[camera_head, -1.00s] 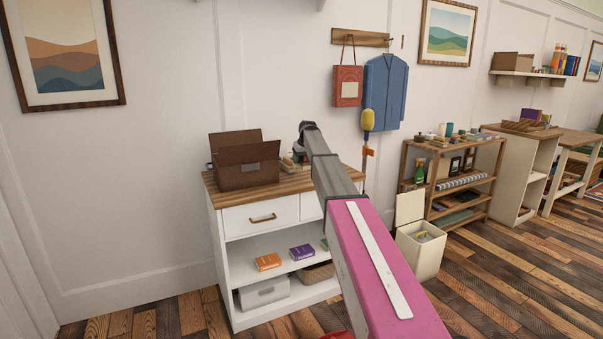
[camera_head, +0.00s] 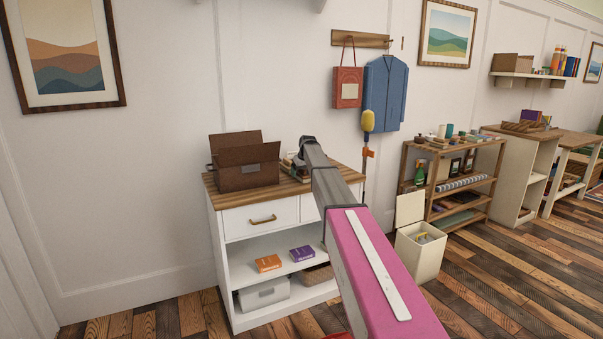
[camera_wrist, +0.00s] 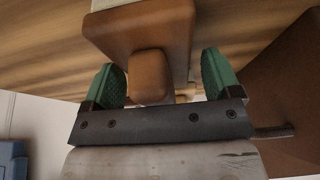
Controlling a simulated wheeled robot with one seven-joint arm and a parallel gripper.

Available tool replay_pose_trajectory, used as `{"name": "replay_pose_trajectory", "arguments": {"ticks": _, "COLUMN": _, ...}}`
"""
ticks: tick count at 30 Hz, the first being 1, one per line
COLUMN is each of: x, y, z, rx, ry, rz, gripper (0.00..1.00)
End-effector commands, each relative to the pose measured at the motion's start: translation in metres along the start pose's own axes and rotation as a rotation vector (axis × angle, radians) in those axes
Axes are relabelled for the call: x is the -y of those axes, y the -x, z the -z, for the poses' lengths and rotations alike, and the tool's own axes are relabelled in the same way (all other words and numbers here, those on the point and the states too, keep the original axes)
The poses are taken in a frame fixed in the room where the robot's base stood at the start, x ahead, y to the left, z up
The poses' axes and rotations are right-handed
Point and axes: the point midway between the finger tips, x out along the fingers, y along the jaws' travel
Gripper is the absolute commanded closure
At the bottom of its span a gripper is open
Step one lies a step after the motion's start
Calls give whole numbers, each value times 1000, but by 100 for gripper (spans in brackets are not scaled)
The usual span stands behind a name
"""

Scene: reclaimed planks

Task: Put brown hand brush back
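The brown hand brush (camera_wrist: 135,30) shows in the wrist view as a brown block with a pale strip at the top edge. Its rounded brown end (camera_wrist: 149,77) lies between the two green fingertips of my gripper (camera_wrist: 163,82). The fingers are apart and wider than this end, with a clear gap on the right side; I cannot tell whether the left finger touches it.
A dark brown open box (camera_head: 245,175) stands on the cabinet top left of my arm; its side also shows at the right of the wrist view (camera_wrist: 290,95). A yellow duster (camera_head: 368,121), blue coat (camera_head: 385,92) and red bag (camera_head: 347,88) hang behind. A white bin (camera_head: 420,255) stands right.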

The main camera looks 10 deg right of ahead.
Motion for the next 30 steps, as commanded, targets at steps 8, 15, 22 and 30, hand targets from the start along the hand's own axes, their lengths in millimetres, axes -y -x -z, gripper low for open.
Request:
{"name": "replay_pose_trajectory", "arguments": {"ticks": 8, "x": 0, "y": 1, "z": 1, "rx": 0, "ry": 0, "rz": 0, "gripper": 17}}
{"name": "replay_pose_trajectory", "arguments": {"ticks": 15, "x": 0, "y": 28, "z": 0, "rx": -1, "ry": 0, "rz": -1, "gripper": 17}}
{"name": "replay_pose_trajectory", "arguments": {"ticks": 22, "x": 0, "y": 76, "z": 0, "rx": -2, "ry": 0, "rz": -1, "gripper": 17}}
{"name": "replay_pose_trajectory", "arguments": {"ticks": 30, "x": 0, "y": 114, "z": 1, "rx": 0, "ry": 0, "rz": 0, "gripper": 17}}
